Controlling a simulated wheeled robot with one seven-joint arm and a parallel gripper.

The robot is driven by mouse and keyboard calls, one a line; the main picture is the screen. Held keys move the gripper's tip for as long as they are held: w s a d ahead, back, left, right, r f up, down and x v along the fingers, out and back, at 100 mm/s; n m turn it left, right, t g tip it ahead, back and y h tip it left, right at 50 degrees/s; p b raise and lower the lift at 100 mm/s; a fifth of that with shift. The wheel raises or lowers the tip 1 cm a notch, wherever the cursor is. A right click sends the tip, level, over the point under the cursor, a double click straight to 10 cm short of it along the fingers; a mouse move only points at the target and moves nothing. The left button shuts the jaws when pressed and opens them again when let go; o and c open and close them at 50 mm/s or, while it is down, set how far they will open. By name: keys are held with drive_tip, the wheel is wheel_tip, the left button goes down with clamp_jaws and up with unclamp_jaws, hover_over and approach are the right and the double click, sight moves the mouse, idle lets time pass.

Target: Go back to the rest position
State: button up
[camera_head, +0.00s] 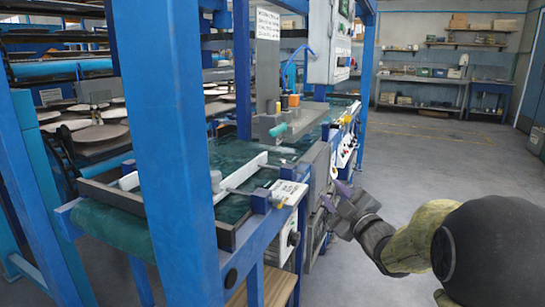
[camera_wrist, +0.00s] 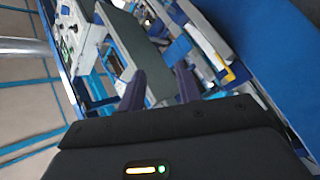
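My gripper (camera_head: 334,195) is at the right side of the plate dryer (camera_head: 185,170) in the head view, close to its side panel. My arm reaches in from the lower right. In the wrist view my gripper (camera_wrist: 161,84) shows two dark purple fingers standing apart, with nothing held between them. Beyond the fingers are grey boxes and blue frame parts of the machine, seen tilted. I cannot tell whether the fingers touch the machine.
A thick blue post (camera_head: 168,150) stands close in front at left. Round plates (camera_head: 100,134) lie in the racks at left. Open grey floor (camera_head: 440,165) lies to the right, with workbenches (camera_head: 425,90) behind.

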drive_tip(key=s+d+f+m+g+h+p, duration=0.25)
drive_tip(key=s+f+m+g+h, duration=0.6)
drive_tip(key=f, duration=0.45)
drive_tip(key=s+a+f+m+g+p, duration=0.1)
drive_tip(key=s+f+m+g, duration=0.2)
drive_tip(key=s, duration=0.5)
drive_tip(key=s+a+f+m+g+p, duration=0.2)
drive_tip(key=s+f+m+g, duration=0.15)
drive_tip(key=s, duration=0.55)
wheel_tip(320, 180, up, 38)
drive_tip(key=p, duration=3.7)
drive_tip(key=shift+d+y, duration=0.2)
drive_tip(key=shift+y, duration=0.25)
